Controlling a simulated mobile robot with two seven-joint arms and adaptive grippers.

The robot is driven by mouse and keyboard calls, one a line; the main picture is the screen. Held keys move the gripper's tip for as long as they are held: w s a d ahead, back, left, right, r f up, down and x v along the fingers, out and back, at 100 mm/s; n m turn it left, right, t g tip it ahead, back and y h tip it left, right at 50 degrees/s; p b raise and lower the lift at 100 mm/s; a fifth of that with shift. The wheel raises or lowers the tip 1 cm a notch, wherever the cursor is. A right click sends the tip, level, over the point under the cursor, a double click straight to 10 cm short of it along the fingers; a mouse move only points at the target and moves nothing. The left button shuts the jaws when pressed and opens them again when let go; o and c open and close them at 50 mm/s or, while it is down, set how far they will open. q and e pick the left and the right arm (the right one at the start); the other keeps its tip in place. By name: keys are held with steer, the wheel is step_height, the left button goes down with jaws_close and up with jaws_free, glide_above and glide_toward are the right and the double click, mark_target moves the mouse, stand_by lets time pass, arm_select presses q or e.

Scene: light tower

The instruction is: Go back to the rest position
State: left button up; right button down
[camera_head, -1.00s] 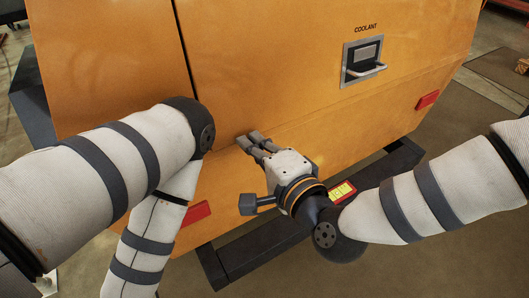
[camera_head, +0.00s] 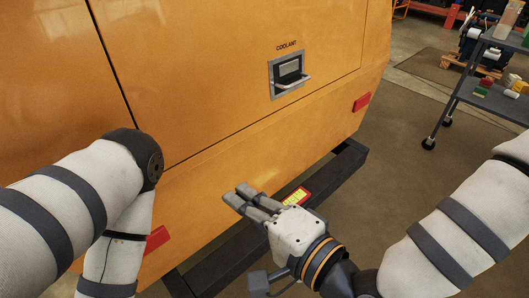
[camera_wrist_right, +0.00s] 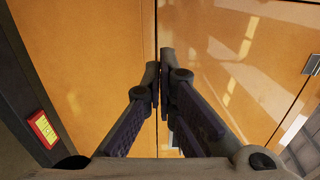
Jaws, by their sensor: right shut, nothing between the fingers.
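My right gripper (camera_head: 240,197) is shut and empty, low in front of the orange cabinet (camera_head: 200,60) of the light tower. In the right wrist view its two fingers (camera_wrist_right: 160,85) meet at the tips, with the orange panel and a dark vertical seam beyond them. My left arm is bent at the left of the head view, its elbow near the cabinet. My left gripper is out of view.
The cabinet has a coolant latch handle (camera_head: 291,80) and red reflectors (camera_head: 361,102). A dark frame rail (camera_head: 330,175) runs along its base. A grey wheeled cart (camera_head: 480,100) with several coloured blocks stands at the upper right. Open floor (camera_head: 400,160) lies between cart and cabinet.

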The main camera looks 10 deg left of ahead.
steer(key=s+d+f+n+g+h+p, duration=0.1)
steer(key=s+d+f+n+g+h, duration=0.15)
steer(key=s+d+f, duration=0.45)
steer(key=s+d+f+n+g+h+p, duration=0.1)
steer(key=s+d+f+g+h, duration=0.25)
steer(key=f, duration=0.65)
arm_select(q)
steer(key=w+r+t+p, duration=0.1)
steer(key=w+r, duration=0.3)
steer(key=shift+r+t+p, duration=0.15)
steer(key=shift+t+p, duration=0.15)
arm_select(e)
steer(key=s+d+f+n+g+h, duration=0.1)
steer(key=s+d+f+g+h, duration=0.1)
steer(key=s+d, duration=0.7)
steer(key=s+d+f+n+g+h, duration=0.2)
steer(key=s+d+f+g+h, duration=0.1)
steer(key=s+d, duration=0.7)
steer(key=shift+s+d+g+h, duration=0.3)
steer(key=shift+d+g+h, duration=0.2)
steer(key=shift+d+h, duration=0.65)
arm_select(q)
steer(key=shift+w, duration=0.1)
